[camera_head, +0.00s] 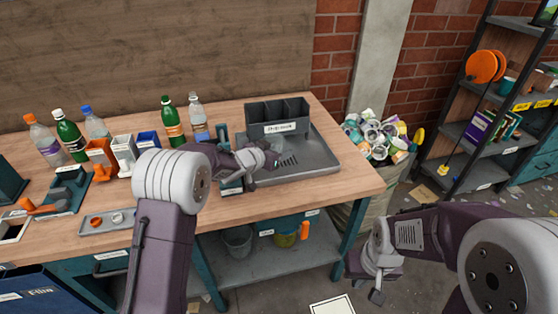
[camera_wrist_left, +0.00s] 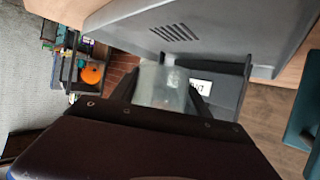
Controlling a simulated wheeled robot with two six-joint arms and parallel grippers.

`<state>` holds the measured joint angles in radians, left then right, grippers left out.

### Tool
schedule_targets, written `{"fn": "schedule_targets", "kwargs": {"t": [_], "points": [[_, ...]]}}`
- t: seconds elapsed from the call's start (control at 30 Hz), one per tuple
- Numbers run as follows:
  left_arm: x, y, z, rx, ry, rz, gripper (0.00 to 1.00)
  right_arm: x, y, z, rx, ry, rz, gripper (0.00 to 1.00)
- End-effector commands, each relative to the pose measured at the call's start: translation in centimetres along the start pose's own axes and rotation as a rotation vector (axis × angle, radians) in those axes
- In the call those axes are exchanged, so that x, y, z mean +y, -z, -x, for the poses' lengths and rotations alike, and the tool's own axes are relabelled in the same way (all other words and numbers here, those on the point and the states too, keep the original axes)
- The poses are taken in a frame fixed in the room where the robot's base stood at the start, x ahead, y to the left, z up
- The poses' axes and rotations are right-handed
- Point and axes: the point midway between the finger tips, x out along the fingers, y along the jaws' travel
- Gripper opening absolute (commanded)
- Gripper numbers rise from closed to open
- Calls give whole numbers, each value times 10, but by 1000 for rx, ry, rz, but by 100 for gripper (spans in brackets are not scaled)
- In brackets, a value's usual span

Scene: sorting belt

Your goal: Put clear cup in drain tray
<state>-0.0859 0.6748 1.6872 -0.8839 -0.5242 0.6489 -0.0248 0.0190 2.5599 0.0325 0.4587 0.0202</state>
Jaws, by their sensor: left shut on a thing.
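In the left wrist view a clear cup (camera_wrist_left: 162,84) sits between the two fingers of my left gripper (camera_wrist_left: 160,92), which is shut on it. The grey drain tray (camera_wrist_left: 215,30) with its slots fills the top of that view. In the head view the drain tray (camera_head: 318,160) lies at the right end of the table. My left gripper (camera_head: 270,160) is over its left part there; the cup is too small or hidden to make out. I cannot tell whether the cup touches the tray. My right gripper (camera_head: 376,284) hangs off the table at the right; its fingers are unclear.
A dark divided caddy (camera_head: 278,128) with a label stands at the back of the tray. Several bottles (camera_head: 172,120) and small containers (camera_head: 122,155) stand along the left and back. A sack of crushed cans (camera_head: 378,140) stands right of the table, before a shelf (camera_head: 500,130).

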Motion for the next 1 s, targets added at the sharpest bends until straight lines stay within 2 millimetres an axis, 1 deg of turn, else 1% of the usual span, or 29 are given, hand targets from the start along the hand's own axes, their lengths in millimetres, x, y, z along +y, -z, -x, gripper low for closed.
{"fn": "schedule_targets", "kwargs": {"t": [0.03, 0.1, 0.23, 0.43, 0.47, 0.6, 0.67, 0.87, 1.0], "points": [[-10, -4, -12, -1, 1, 1, 12, 0, 0, 2, 0, 0, 0, 0], [-20, -8, -26, -1, 1, 0, 12, 0, 0, 3, 0, 0, 0, 0], [-32, -12, -42, 0, 0, 0, 12, 0, 0, 4, 0, 0, 0, 0], [-35, -16, -46, -1, -1, 0, 12, 0, 0, 2, 0, 0, 0, 0], [-35, -20, -48, -1, -1, 0, 12, 0, 0, 0, 0, 0, 0, 0], [-35, -45, -58, -3, -1, 2, 12, 0, -1, -13, 0, 0, 0, 0], [-35, -51, -61, -1, -1, 1, 12, 0, -2, -16, 0, 0, 0, 0], [-35, -50, -60, 1, 0, 0, 12, 0, -1, -13, 0, 0, 0, 0], [-35, -53, -62, 0, 0, 0, 12, 0, -2, -15, 0, 0, 0, 0]]}}
